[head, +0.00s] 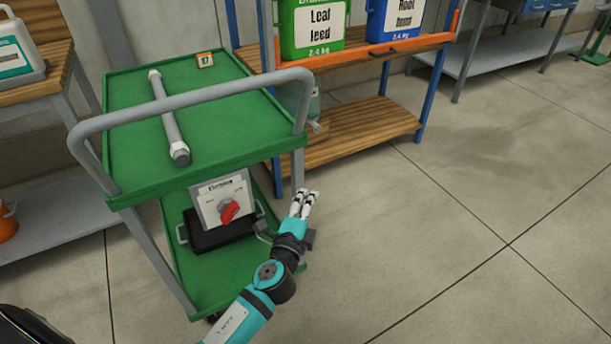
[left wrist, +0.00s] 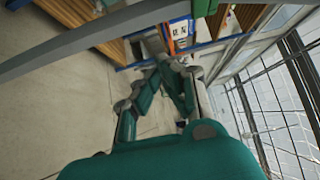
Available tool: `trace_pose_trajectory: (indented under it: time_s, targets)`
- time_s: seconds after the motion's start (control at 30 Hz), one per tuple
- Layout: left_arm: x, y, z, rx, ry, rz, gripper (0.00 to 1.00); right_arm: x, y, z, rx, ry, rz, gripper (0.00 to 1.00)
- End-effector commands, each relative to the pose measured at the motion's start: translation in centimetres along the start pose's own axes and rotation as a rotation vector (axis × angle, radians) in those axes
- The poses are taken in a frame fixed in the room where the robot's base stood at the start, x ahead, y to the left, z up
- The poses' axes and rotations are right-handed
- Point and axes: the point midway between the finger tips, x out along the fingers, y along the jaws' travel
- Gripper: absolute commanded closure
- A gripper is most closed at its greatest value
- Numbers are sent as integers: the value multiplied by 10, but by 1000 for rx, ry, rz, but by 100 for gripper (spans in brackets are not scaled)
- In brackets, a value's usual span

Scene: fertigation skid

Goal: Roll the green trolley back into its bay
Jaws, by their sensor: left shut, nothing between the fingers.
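The green trolley (head: 213,153) stands at the left of the head view, with two green decks, grey posts and a grey push handle (head: 190,97) along its near side. A box with a red knob (head: 224,203) stands on the lower deck. My left gripper (head: 308,197) is shut and empty, low beside the trolley's right side, below the handle. My right gripper is out of view.
A wooden rack with an orange front rail (head: 384,50) holds a green Leaf feed container (head: 313,30) and a blue one (head: 396,19) behind the trolley. A bench with a jug (head: 17,55) stands left. The floor to the right is clear.

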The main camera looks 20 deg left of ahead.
Motion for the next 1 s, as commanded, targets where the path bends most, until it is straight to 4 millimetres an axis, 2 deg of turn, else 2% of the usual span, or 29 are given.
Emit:
trace_pose_trajectory:
  time_s: [0.03, 0.2, 0.4, 0.6, 1.0]
  targets:
    - [13, -2, 0, 1, 0, -3, 100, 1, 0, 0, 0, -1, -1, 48]
    - [49, 0, 0, 0, -1, -1, 100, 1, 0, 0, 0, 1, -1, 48]
    - [71, 0, 19, 1, -1, 0, 100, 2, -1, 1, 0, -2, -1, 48]
    - [80, 0, 28, 0, -1, 1, 100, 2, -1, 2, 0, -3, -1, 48]
    - [80, 1, 29, -1, -1, 1, 100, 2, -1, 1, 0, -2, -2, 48]
